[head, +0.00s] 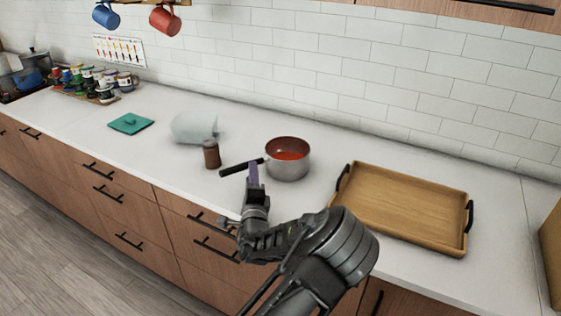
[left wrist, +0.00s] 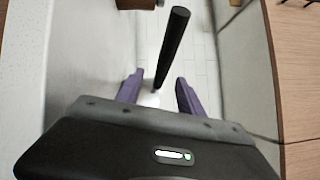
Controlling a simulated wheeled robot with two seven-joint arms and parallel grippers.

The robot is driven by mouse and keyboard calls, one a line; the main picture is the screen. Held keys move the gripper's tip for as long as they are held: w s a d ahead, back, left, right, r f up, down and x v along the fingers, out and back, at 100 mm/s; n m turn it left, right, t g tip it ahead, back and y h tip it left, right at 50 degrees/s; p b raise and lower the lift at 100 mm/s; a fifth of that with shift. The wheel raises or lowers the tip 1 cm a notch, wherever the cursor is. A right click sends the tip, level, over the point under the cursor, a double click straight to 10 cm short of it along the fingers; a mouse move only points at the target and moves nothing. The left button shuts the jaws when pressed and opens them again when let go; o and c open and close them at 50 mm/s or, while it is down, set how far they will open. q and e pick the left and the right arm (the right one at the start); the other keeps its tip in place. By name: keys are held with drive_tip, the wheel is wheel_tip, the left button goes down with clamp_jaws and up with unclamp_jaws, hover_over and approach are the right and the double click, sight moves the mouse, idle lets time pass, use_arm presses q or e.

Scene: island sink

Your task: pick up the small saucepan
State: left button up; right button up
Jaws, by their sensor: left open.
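The small saucepan (head: 289,171) stands upright on the white counter, with a steel outside and red inside. Its black handle (head: 236,168) points left. My left gripper (head: 253,174) is at the handle, close to the pan's left side. In the left wrist view, the black handle (left wrist: 172,45) shows between and beyond the two purple fingers of my open left gripper (left wrist: 158,90). A gap shows between handle and fingers; I cannot tell whether they touch. The pan's body is not clearly seen in that view. My right gripper is not in view.
A brown grinder (head: 211,155) stands left of the handle, near a translucent container (head: 194,127). A teal pad (head: 131,123) lies further left. A wooden tray (head: 400,208) with black handles lies right of the pan. Free counter separates pan and tray.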

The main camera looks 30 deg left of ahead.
use_arm(q)
drive_tip(key=p+x, duration=0.1)
drive_tip(key=x, duration=0.1)
drive_tip(key=p+x, duration=0.1)
drive_tip(key=x, duration=0.1)
drive_tip(key=shift+w+a+r, duration=0.1)
drive_tip(key=shift+a+r, duration=0.15)
drive_tip(key=shift+w+a+f, duration=0.1)
drive_tip(key=shift+w+a, duration=0.05)
drive_tip(key=shift+w, duration=0.15)
drive_tip(key=shift+c, duration=0.6)
clamp_jaws()
idle(0.8)
